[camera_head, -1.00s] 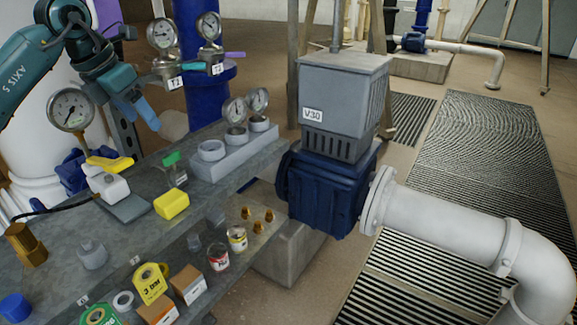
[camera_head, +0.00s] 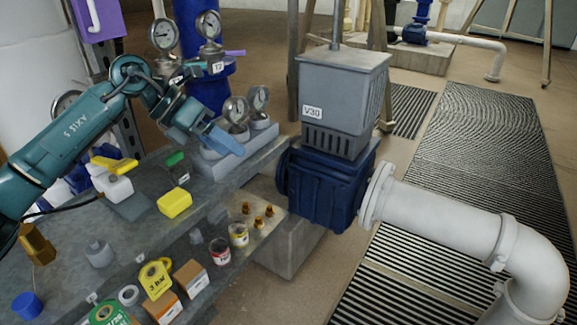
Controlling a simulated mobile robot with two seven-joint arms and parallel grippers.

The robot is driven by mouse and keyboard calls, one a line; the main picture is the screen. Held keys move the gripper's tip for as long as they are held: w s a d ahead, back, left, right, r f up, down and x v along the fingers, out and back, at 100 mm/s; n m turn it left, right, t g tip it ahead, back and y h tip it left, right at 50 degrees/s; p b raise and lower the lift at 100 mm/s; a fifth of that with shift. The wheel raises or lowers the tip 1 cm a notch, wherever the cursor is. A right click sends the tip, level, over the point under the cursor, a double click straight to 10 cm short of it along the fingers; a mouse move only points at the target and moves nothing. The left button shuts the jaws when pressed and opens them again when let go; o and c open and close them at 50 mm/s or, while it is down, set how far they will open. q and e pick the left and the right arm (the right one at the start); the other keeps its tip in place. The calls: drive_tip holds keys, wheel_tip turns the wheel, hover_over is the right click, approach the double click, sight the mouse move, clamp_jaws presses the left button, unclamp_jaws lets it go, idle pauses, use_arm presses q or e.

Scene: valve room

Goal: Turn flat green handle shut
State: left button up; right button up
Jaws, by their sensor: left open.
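A small valve (camera_head: 180,173) with a flat green handle (camera_head: 175,158) stands on the grey bench (camera_head: 130,236), behind a yellow block. A second, blue-green lever (camera_head: 197,65) shows at the gauge valves on the blue column; part of that assembly is hidden by my arm. My left gripper (camera_head: 228,145) is open and empty. In the picture it lies right of the small green-handled valve and overlaps the grey gauge block. I cannot tell its exact height. My right gripper is not in view.
Gauges (camera_head: 237,109) stand in the grey block (camera_head: 240,138). A yellow-handled white valve (camera_head: 113,182) and yellow block (camera_head: 174,203) are on the bench. The grey V30 housing (camera_head: 342,95) stands right, beside a white pipe (camera_head: 440,217). Cans and tapes lie on the lower shelf.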

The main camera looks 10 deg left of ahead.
use_arm(q)
drive_tip(key=s+d+n+h+p, duration=0.1)
drive_tip(key=d+h, duration=0.1)
drive_tip(key=d, duration=0.2)
drive_tip(key=s+d+n+h+p, duration=0.1)
drive_tip(key=s+d+h, duration=0.1)
drive_tip(key=d, duration=0.3)
drive_tip(key=s+d+f+n+h, duration=0.1)
drive_tip(key=d+h, duration=0.3)
drive_tip(key=shift+s+d+p, duration=0.15)
drive_tip(key=shift+s+p, duration=0.15)
drive_tip(key=shift+p, duration=0.1)
